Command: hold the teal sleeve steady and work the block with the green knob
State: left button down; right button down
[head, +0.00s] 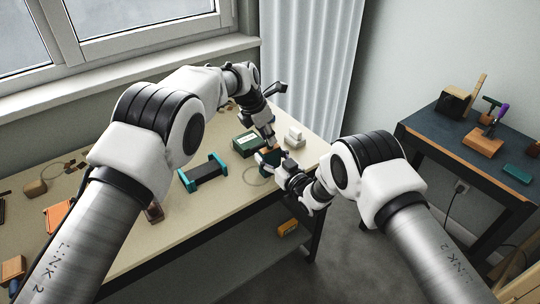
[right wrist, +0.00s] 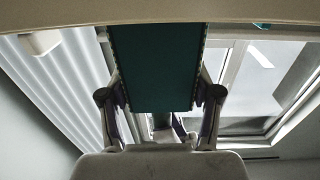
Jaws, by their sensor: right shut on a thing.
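The teal sleeve (right wrist: 155,68) fills the upper middle of the right wrist view, between the two fingers of my right gripper (right wrist: 160,105). My right gripper (head: 270,164) is shut on it at the table's right front part in the head view. There the sleeve is small and mostly covered, beside a dark and brown patch. My left gripper (head: 271,140) points down from above, just over the same spot. Its fingertips are too small to tell open from shut. The block and its green knob cannot be made out; the grippers hide that area.
A green box (head: 246,144) and a white object (head: 294,137) stand close to the grippers. A black frame with teal ends (head: 204,172) lies to the left. A dark side table (head: 449,154) at right bears blocks and tools.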

pick_arm(q)
jog(key=shift+r, duration=0.35)
pick_arm(e)
jog(key=shift+s+f, duration=0.15)
jog(key=shift+f, duration=0.25)
pick_arm(q)
notch_tip(320, 180, up, 9)
jog(key=shift+r, duration=0.2)
dwell(0.3)
pick_arm(e)
jog(key=c, duration=0.6)
grip_release()
jog(key=o, duration=0.4)
pick_arm(q)
jog(key=s+a+r, duration=0.3)
jog(key=a+r, duration=0.2)
jog(key=shift+r, duration=0.35)
pick_arm(e)
jog(key=shift+o, duration=0.2)
jog(key=shift+w, duration=0.2)
pick_arm(q)
jog(key=shift+s+r, duration=0.1)
jog(key=shift+s, duration=0.05)
pick_arm(e)
jog(key=shift+s+r, duration=0.1)
jog(key=shift+r, duration=0.1)
